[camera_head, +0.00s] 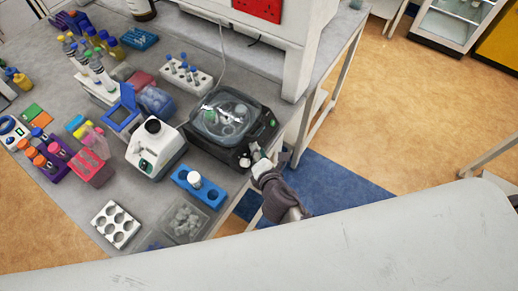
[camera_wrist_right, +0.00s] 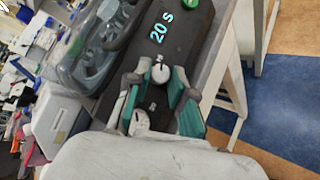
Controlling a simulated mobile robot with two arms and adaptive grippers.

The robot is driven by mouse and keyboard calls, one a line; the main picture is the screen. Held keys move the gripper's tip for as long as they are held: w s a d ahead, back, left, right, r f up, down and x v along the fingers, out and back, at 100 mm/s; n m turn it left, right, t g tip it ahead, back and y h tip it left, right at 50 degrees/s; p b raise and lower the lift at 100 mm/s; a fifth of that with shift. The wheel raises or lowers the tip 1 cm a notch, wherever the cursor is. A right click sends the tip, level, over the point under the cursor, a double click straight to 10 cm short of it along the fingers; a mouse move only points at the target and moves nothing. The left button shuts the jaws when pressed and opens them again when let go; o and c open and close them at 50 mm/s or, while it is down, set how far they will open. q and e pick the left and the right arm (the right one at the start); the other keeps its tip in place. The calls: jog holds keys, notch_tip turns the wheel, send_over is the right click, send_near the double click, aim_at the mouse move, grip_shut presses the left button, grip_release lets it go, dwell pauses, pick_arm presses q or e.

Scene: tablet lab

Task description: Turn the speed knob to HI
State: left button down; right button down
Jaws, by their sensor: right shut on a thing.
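The dark machine with a clear round lid (camera_head: 192,135) stands near the table's right edge. In the right wrist view, its front panel (camera_wrist_right: 176,22) shows a lit "20 s", a green button (camera_wrist_right: 189,5) and two pale knobs. My right gripper (camera_wrist_right: 158,76) is shut on the upper knob (camera_wrist_right: 160,72), one finger on each side. A lower knob (camera_wrist_right: 139,122) sits between the gripper's links, nearer the camera. The knob labels are too small to read, so I cannot tell which is speed. In the head view, my right gripper (camera_head: 257,160) is at the machine's front corner. My left gripper is not in view.
A white device (camera_head: 156,150), a blue rack (camera_head: 198,186) and a clear box of small tubes (camera_head: 185,220) stand close to the machine. A white tube rack (camera_head: 185,75) is behind it. The floor right of the table is open.

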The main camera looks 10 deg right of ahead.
jog(key=shift+m, duration=0.3)
dwell(0.4)
jog(key=c, duration=1)
grip_release()
jog(key=shift+s, duration=0.1)
jog(key=v, duration=1.1)
jog(key=shift+s+r, duration=0.3)
jog(key=shift+r, duration=0.1)
